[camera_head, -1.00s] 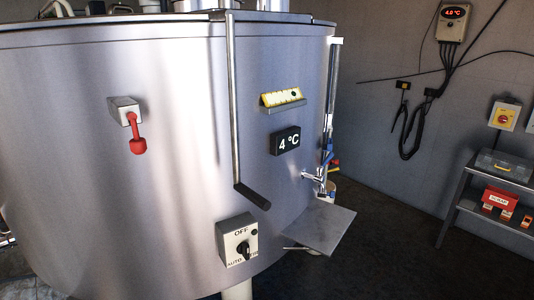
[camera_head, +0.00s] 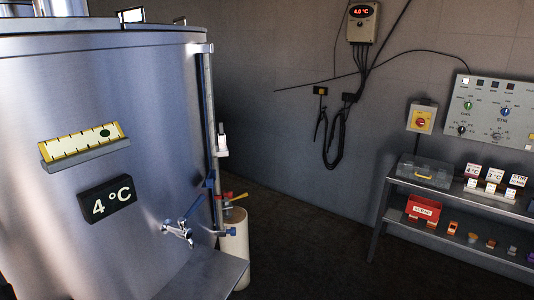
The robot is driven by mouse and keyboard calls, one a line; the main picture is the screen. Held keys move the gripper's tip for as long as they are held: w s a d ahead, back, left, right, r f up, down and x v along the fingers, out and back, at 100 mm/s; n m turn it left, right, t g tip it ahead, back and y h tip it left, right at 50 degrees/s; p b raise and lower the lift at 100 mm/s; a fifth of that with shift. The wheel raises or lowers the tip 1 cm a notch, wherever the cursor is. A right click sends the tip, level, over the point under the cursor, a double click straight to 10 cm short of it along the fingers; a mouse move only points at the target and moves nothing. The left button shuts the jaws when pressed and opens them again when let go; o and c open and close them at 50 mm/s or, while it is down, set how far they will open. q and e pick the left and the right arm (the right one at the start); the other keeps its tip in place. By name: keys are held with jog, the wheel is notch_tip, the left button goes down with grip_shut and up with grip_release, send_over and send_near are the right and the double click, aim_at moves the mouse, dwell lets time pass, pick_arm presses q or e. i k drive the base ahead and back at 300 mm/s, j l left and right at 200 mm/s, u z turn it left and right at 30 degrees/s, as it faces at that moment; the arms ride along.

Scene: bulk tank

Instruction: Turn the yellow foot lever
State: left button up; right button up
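A small yellow lever (camera_head: 240,197) shows low at the right edge of the steel tank (camera_head: 60,220), near the foot of a vertical tube (camera_head: 209,110). A red handle (camera_head: 227,195) is right beside it, and a blue handle (camera_head: 210,180) is just above to the left. The yellow lever is small here, and its exact mounting is hard to make out. Neither of my grippers is in view.
A chrome tap (camera_head: 178,231) sticks out of the tank above a grey metal shelf (camera_head: 205,275). A pale cylinder (camera_head: 236,245) stands behind it. A steel rack (camera_head: 385,190) with boxes is at the right. Dark floor between tank and rack is clear.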

aim_at(240, 197)
jog(key=i+l+z, duration=0.55)
jog(key=i+z, duration=0.55)
jog(key=i+u, duration=0.35)
jog(key=i, duration=0.2)
jog(key=i+l+u, duration=0.1)
jog(key=i+u, duration=0.25)
jog(key=i, duration=0.15)
jog(key=i+l+u, duration=0.35)
jog(key=i, duration=0.15)
